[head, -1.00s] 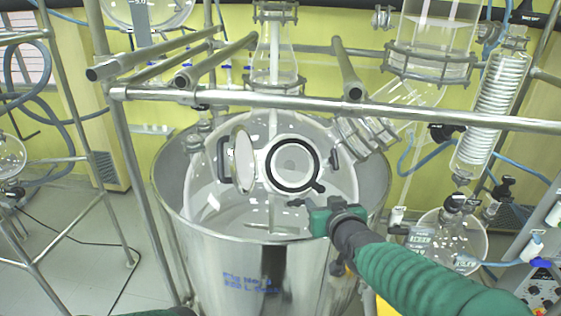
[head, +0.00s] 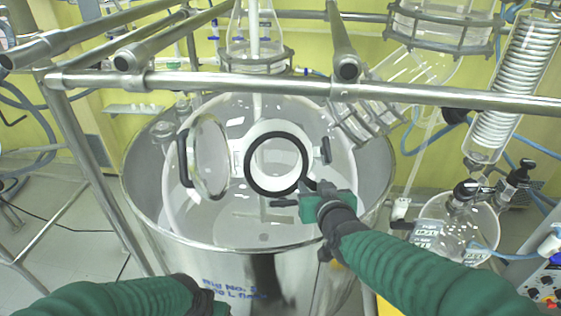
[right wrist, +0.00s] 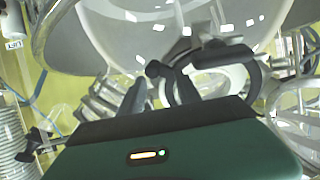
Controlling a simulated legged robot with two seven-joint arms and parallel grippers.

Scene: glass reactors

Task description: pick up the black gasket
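The black gasket (head: 249,170) is a ring with a short tab at its lower right. It lies around the round opening on the glass reactor vessel (head: 190,225). My right gripper (head: 291,194) is at the tab, over the lower right of the ring. In the right wrist view, its two fingers (right wrist: 158,90) stand apart, with a dark knob, apparently the tab, near their tips. I cannot tell whether a finger touches it. Of my left arm, only the green forearm and dark wrist show at the bottom left; its fingers are out of view.
The opening's hinged glass lid (head: 211,157) stands open left of the gasket, with a black handle. A steel tank (head: 262,268) surrounds the vessel. A metal rail (head: 430,94) crosses above. A coiled condenser (head: 507,95) and a round flask (head: 455,232) are at right.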

